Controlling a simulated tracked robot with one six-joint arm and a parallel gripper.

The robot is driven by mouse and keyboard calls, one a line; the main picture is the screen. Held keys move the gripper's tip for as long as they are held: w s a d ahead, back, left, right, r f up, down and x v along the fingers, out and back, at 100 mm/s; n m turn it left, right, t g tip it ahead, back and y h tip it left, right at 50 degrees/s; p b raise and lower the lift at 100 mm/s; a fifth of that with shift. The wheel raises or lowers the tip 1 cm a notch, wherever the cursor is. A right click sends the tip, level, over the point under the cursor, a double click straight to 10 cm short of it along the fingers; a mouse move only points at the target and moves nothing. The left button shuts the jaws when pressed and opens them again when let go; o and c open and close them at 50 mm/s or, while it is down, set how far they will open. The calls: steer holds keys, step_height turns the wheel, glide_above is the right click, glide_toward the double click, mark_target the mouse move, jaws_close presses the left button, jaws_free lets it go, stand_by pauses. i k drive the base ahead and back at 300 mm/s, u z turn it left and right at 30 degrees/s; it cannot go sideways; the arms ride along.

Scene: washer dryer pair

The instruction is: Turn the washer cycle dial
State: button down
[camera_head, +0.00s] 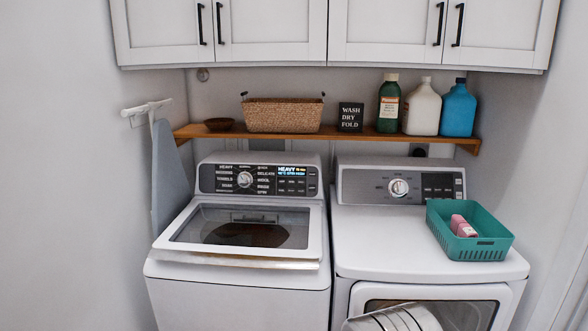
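The washer (240,282) is the white top-loader on the left. Its glass lid (248,228) is down. The washer cycle dial (244,179) is a round silver knob on the dark control panel at the washer's back, ringed by cycle names. Its exact pointer position is too small to read. The lit display (291,171) right of the dial reads "HEAVY".
The dryer (385,243) stands close on the right, with its own dial (398,187) and a teal basket (478,247) on top. A wooden shelf (350,134) with bottles runs above both panels. An ironing board (168,175) hangs left.

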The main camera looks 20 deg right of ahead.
mark_target(244, 179)
steer(key=u, duration=0.05)
steer(key=i, duration=1.35)
steer(key=z, duration=0.15)
steer(key=k, duration=0.6)
steer(key=u, duration=0.55)
